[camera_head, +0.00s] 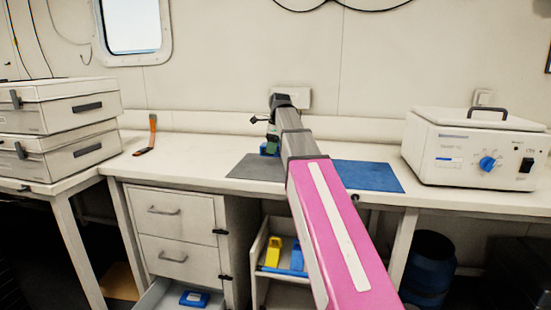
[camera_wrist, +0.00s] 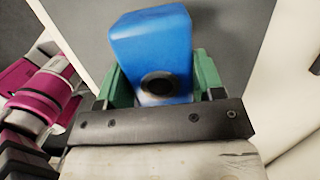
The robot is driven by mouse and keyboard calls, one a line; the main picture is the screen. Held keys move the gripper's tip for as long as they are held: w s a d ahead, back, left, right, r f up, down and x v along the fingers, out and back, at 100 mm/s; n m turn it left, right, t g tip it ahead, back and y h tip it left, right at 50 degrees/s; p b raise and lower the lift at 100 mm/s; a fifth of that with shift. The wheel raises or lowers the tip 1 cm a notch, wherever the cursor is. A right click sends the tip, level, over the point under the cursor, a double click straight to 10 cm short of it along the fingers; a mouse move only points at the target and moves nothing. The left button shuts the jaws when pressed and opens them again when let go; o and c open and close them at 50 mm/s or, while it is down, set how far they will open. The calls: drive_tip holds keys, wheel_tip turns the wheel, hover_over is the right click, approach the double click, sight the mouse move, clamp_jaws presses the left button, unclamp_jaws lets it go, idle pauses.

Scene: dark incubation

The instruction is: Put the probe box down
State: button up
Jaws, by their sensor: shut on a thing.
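The probe box, a blue block with a dark round hole, sits between the green fingers of my gripper (camera_wrist: 158,80) in the wrist view (camera_wrist: 150,35). My gripper is shut on it. In the head view my gripper (camera_head: 270,143) is over the back of the bench, at the grey mat (camera_head: 250,169), and only a small blue part of the box (camera_head: 268,151) shows. The grey mat also fills the background of the wrist view (camera_wrist: 225,30). I cannot tell whether the box touches the mat.
A blue mat (camera_head: 368,176) lies right of the grey one, partly behind my arm. A white device (camera_head: 470,150) stands at the right. Stacked cases (camera_head: 62,122) and an orange-handled tool (camera_head: 150,135) are at the left. An open drawer (camera_head: 160,297) holds a blue item (camera_head: 194,298).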

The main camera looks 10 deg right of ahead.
sight(276, 156)
drive_tip(key=shift+s+d+f, duration=0.1)
drive_tip(key=shift+d+f, duration=0.2)
drive_tip(key=shift+d, duration=0.15)
drive_tip(key=shift+f, duration=1.95)
drive_tip(key=shift+f, duration=0.15)
drive_tip(key=o, duration=1.2)
